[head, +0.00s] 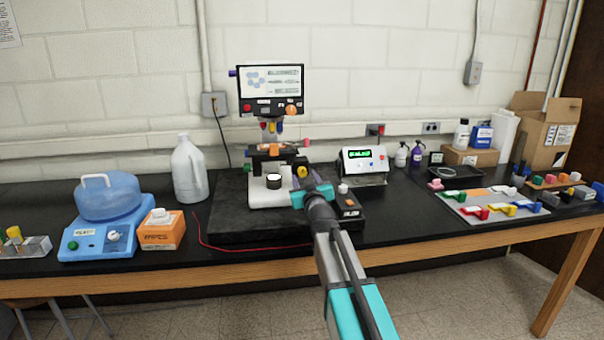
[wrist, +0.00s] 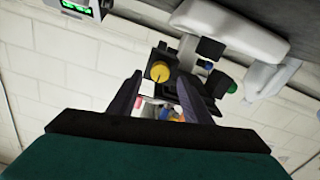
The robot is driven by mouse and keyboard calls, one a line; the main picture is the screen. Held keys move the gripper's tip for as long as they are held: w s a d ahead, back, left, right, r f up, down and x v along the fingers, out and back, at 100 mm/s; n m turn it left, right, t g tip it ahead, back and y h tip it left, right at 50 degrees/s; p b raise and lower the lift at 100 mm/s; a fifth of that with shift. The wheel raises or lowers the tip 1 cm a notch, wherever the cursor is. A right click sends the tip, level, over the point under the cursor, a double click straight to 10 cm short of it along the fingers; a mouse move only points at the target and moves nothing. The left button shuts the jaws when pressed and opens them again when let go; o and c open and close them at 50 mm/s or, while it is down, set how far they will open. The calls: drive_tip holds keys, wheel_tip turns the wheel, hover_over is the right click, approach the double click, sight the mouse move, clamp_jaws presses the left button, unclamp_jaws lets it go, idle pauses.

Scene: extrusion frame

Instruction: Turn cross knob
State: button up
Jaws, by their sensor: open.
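The microscope (head: 270,125) stands on a black slab, with a screen on top and several coloured knobs. A yellow knob (head: 302,172) is on its right side, near my gripper (head: 312,192). In the wrist view the yellow knob (wrist: 160,71) shows a dark mark, just beyond and between the tips of my gripper (wrist: 162,86), whose two dark fingers are apart and empty. I cannot make out a cross shape on any knob. A green knob (wrist: 232,87) shows to the right in the wrist view.
A white control box (head: 364,165) with a green display stands right of the microscope. A white jug (head: 189,170) and a blue bath (head: 106,215) are to the left. A red wire (head: 215,245) lies along the slab's front. Black bench (head: 400,225) is clear at the front right.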

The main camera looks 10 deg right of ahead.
sight(302, 173)
drive_tip(key=shift+w+p, duration=0.45)
drive_tip(key=shift+w, duration=1.65)
drive_tip(key=c, duration=1)
drive_tip(key=shift+a, duration=0.2)
drive_tip(key=shift+c, duration=0.3)
drive_tip(key=shift+d, duration=0.15)
